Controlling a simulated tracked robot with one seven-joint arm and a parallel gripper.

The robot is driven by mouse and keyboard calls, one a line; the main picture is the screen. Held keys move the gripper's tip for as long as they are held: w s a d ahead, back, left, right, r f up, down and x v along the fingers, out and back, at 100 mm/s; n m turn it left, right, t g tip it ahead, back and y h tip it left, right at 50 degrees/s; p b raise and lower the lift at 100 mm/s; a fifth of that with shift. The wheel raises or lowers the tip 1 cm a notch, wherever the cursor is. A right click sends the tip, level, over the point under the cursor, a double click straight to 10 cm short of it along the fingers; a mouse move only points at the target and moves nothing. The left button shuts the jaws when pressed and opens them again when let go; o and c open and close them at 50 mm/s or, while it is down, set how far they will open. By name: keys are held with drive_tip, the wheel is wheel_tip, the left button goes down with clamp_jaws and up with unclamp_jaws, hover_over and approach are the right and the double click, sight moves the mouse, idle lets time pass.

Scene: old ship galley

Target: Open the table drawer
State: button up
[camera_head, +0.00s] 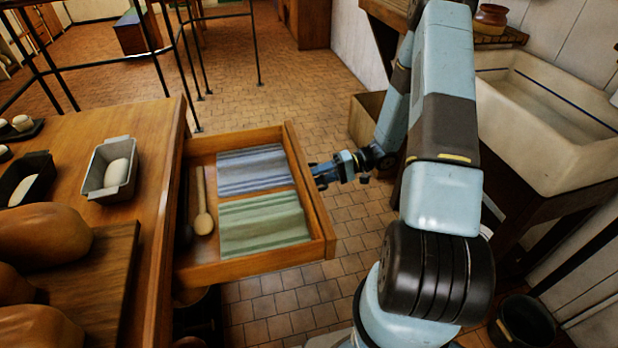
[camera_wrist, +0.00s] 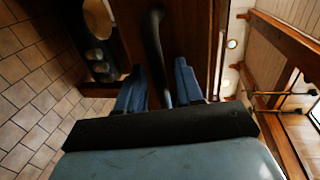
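The table drawer (camera_head: 261,269) stands well out from the wooden table (camera_head: 165,135) in the head view. Its front panel (camera_head: 313,200) faces my arm. My gripper (camera_head: 319,174) is at the outer side of that panel. In the wrist view, a dark curved handle (camera_wrist: 154,40) runs down between the two blue fingers of my gripper (camera_wrist: 160,72). The fingers are apart, with gaps visible beside the handle, so they are around it rather than clamped on it. In the head view the handle is hidden by my gripper.
The drawer holds a blue striped cloth (camera_head: 252,169), a green striped cloth (camera_head: 262,224) and a wooden spoon (camera_head: 203,222). A grey tin (camera_head: 96,190) and bread (camera_head: 40,238) are on the table. A stone sink (camera_head: 545,130) is at right. Tiled floor (camera_head: 285,312) is clear below the drawer.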

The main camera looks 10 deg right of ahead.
drive_tip(key=v, duration=1.4)
drive_tip(key=shift+a, duration=0.1)
drive_tip(key=s+a+r+n+g+h, duration=0.1)
drive_tip(key=s+a+r+h, duration=0.15)
drive_tip(key=r, duration=0.45)
drive_tip(key=s+a+r+h, duration=0.2)
drive_tip(key=a+r+h, duration=0.15)
drive_tip(key=r, duration=0.45)
drive_tip(key=s+a+r+n+g+h, duration=0.1)
drive_tip(key=s+a+r+h, duration=0.15)
drive_tip(key=r, duration=0.45)
drive_tip(key=s+a+r+m+t+h, duration=0.2)
drive_tip(key=s+r+t+h, duration=0.5)
drive_tip(key=s+r, duration=0.8)
drive_tip(key=shift+s+r+t, duration=0.4)
drive_tip(key=shift+s, duration=0.05)
drive_tip(key=shift+s, duration=0.15)
